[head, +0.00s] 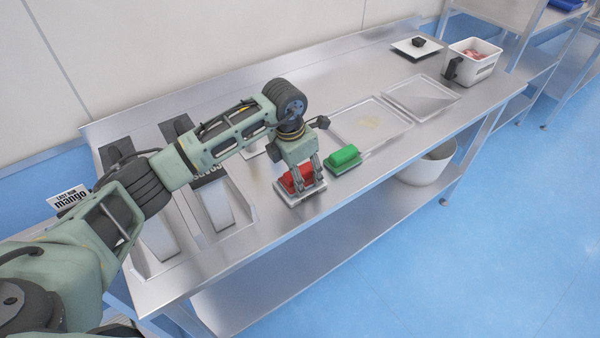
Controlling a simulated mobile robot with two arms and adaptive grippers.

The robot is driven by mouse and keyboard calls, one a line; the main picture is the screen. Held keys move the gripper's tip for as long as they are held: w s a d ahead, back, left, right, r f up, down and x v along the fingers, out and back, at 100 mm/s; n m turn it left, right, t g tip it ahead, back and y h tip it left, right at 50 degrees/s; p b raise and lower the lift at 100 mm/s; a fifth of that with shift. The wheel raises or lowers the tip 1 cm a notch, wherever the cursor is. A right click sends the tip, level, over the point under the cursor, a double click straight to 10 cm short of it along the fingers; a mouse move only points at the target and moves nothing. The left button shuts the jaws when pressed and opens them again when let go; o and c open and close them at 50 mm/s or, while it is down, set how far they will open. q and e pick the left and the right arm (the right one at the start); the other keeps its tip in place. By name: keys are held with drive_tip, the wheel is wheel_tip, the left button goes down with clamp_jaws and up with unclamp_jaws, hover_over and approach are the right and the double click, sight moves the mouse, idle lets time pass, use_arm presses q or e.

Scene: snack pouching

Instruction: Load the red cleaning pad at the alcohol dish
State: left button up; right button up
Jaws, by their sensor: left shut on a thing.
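The red cleaning pad (291,181) is at the front part of the steel table, over a small shallow metal dish (291,203). My left gripper (306,184) points down and is shut on the red pad. Its fingers hide part of the pad. I cannot tell whether the pad touches the bottom of the dish. Which dish holds alcohol is not readable from here. My right gripper is not in view.
A green pad (344,157) lies just right of the red one. Flat clear trays (421,95) lie farther right, near a white container (472,63) and a dark block (418,41) on a white plate. Pouch holders (213,205) stand at left. A bin (425,168) sits below.

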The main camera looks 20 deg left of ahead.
sight(303, 170)
use_arm(q)
drive_tip(key=shift+s+f, duration=0.25)
drive_tip(key=shift+w+r+p, duration=0.2)
drive_tip(key=shift+r+p, duration=0.7)
drive_tip(key=shift+r, duration=0.5)
drive_tip(key=shift+r+p, duration=1.05)
drive_tip(key=shift+r, duration=1.2)
drive_tip(key=shift+s+m, duration=0.2)
drive_tip(key=shift+m, duration=0.3)
drive_tip(key=s+a+r+m+g+b, duration=0.1)
drive_tip(key=s+r+m, duration=0.1)
drive_tip(key=s+m, duration=0.8)
drive_tip(key=s+a+r+m+g+y+b, duration=0.1)
drive_tip(key=s+r+m+g+b, duration=0.1)
drive_tip(key=s+m, duration=0.9)
drive_tip(key=m, duration=0.6)
drive_tip(key=shift+r, duration=0.25)
